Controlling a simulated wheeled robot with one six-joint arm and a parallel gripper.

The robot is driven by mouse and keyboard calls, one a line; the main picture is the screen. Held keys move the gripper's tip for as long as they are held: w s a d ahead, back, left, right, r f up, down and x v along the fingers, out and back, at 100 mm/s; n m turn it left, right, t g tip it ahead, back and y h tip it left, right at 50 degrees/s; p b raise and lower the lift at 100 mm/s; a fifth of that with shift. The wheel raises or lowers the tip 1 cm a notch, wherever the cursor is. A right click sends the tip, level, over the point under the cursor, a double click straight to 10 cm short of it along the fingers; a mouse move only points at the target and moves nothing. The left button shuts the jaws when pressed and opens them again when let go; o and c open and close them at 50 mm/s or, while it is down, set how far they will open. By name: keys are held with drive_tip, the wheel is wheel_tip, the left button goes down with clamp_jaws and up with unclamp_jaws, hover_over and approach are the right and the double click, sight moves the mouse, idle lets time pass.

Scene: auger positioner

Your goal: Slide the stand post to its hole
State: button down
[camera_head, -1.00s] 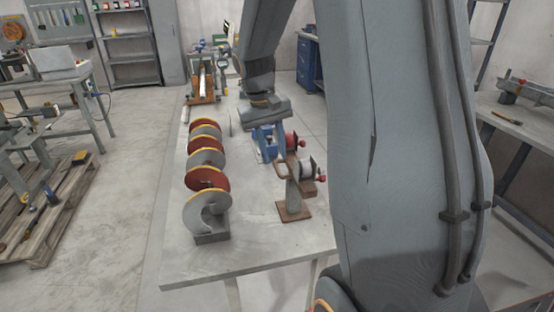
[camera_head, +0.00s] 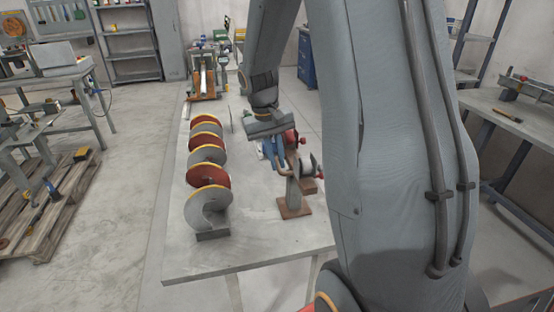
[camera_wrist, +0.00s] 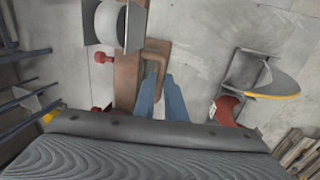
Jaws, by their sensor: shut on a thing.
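The stand post (camera_head: 292,189) is grey and upright on a brown base plate (camera_head: 295,207), at the right side of the table. It carries a pale roller with a dark disc (camera_head: 308,169) and red knobs. My gripper (camera_head: 272,155) is at its far left side. In the wrist view my blue fingers (camera_wrist: 164,98) are together at the stand's brown loop handle (camera_wrist: 156,50), shut on it. The pale roller also shows in the wrist view (camera_wrist: 112,24). A second, red-ended roller is partly behind my gripper. I cannot make out the hole.
The auger (camera_head: 208,205), a red and grey spiral with yellow edges, lies along the table's left side, with clear table between it and the stand. A rig (camera_head: 205,78) stands at the table's far end. The table (camera_head: 245,255) is bare at its near end.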

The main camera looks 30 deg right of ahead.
wheel_tip(320, 180, up, 5)
drive_tip(key=p, duration=0.3)
drive_tip(key=shift+w+r, duration=0.1)
drive_tip(key=shift+r, duration=0.05)
drive_tip(key=c, duration=1.8)
unclamp_jaws()
drive_tip(key=r, duration=0.2)
drive_tip(key=a+r+b, duration=0.1)
drive_tip(key=r, duration=0.4)
drive_tip(key=shift+w+a+r, duration=0.1)
drive_tip(key=shift+a+r, duration=0.05)
drive_tip(key=shift+r, duration=0.1)
